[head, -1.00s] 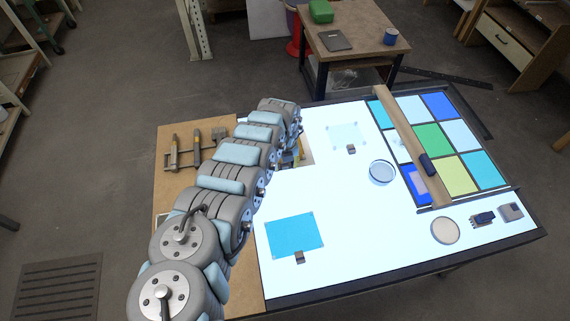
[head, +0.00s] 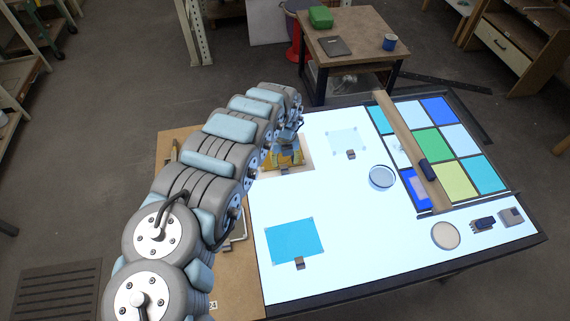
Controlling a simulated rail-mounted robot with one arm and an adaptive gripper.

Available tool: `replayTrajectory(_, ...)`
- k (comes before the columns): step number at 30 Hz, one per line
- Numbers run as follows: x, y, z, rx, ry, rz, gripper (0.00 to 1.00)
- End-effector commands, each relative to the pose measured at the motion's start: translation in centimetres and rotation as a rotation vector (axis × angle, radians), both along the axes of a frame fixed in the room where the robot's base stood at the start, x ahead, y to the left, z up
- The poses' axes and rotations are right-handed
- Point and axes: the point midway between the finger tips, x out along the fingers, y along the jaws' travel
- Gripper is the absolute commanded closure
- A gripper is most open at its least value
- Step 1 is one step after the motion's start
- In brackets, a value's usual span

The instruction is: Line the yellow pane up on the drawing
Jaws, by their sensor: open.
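The yellow pane (head: 280,160) lies at the left edge of the bright light table (head: 340,230), on or over a pale sheet (head: 304,163) that looks like the drawing. A small dark block (head: 285,171) sits at its front edge. My arm covers part of the pane's left side, so I cannot tell how well its edges match the drawing. My gripper (head: 297,130) is open, just beyond the pane's upper right part, and mostly hidden behind my arm. I cannot tell whether it touches the pane.
A blue pane (head: 293,240) and a pale pane (head: 347,141) lie on the light table, each with a small block. A glass dish (head: 382,177) stands near the middle right. A wooden bar (head: 408,140) crosses the coloured panel at right. A wooden board (head: 235,285) borders the left.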

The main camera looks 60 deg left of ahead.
Motion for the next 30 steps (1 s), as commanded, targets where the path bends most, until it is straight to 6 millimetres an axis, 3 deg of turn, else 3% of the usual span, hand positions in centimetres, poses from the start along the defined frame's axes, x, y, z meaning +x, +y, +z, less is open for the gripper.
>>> replayTrajectory(15, 0.0, 0.1, 5.1, 0.002, 0.001, -0.002, 0.52)
replayTrajectory(30, 0.1, -0.1, 6.0, -0.001, 0.000, -0.001, 0.52)
